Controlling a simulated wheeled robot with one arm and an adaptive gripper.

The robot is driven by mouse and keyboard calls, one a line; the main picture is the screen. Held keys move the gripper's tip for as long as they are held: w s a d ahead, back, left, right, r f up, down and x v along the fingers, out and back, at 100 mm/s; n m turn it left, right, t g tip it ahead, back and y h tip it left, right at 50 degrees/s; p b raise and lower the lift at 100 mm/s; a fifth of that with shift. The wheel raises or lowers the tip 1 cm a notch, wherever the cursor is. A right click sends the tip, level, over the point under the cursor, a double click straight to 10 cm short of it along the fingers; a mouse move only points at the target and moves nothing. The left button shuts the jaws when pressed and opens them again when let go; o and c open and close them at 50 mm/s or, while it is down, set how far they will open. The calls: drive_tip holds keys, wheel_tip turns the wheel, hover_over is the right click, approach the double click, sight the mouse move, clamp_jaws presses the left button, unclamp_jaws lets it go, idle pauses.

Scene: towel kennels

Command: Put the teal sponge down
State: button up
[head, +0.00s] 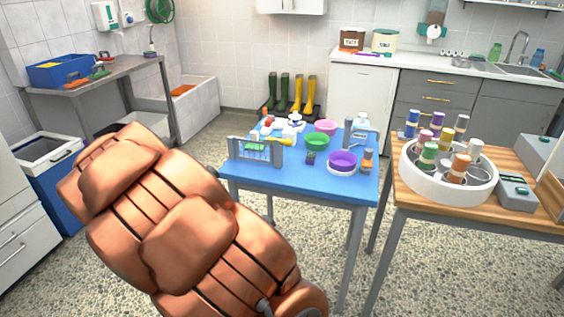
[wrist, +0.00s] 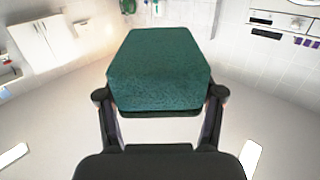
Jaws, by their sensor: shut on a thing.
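The teal sponge (wrist: 160,68) fills the upper middle of the wrist view. My gripper (wrist: 160,108) is shut on it, with one dark finger at each side. In the head view my copper-coloured arm covers the lower left, and neither the gripper nor the sponge can be seen there.
A blue table (head: 265,172) holds green, purple and pink bowls and several small things. A wooden table (head: 420,195) at right bears a round white tray (head: 408,180) of spools. A grey bench (head: 130,72) with a blue bin (head: 62,72) stands at left.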

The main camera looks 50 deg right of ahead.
drive_tip(key=s+d+f+m+g+h+b, duration=0.35)
drive_tip(key=s+d+f+b, duration=0.2)
drive_tip(key=s+d, duration=0.35)
drive_tip(key=s+d+f+m+g+h+b, duration=0.3)
drive_tip(key=s+d+f+g+b, duration=0.15)
drive_tip(key=s+d+b, duration=0.5)
drive_tip(key=s+d+f+m+g+h+b, duration=0.35)
drive_tip(key=s+d+f, duration=0.2)
drive_tip(key=s, duration=0.55)
drive_tip(key=p, duration=1)
hover_over(297, 175)
drive_tip(key=shift+s+a+t, duration=0.1)
drive_tip(key=shift+t, duration=0.35)
drive_tip(key=shift+f+b, duration=0.4)
drive_tip(key=shift+f, duration=1.3)
drive_tip(key=shift+f, duration=0.2)
drive_tip(key=o, duration=0.8)
drive_tip(key=shift+r, duration=0.2)
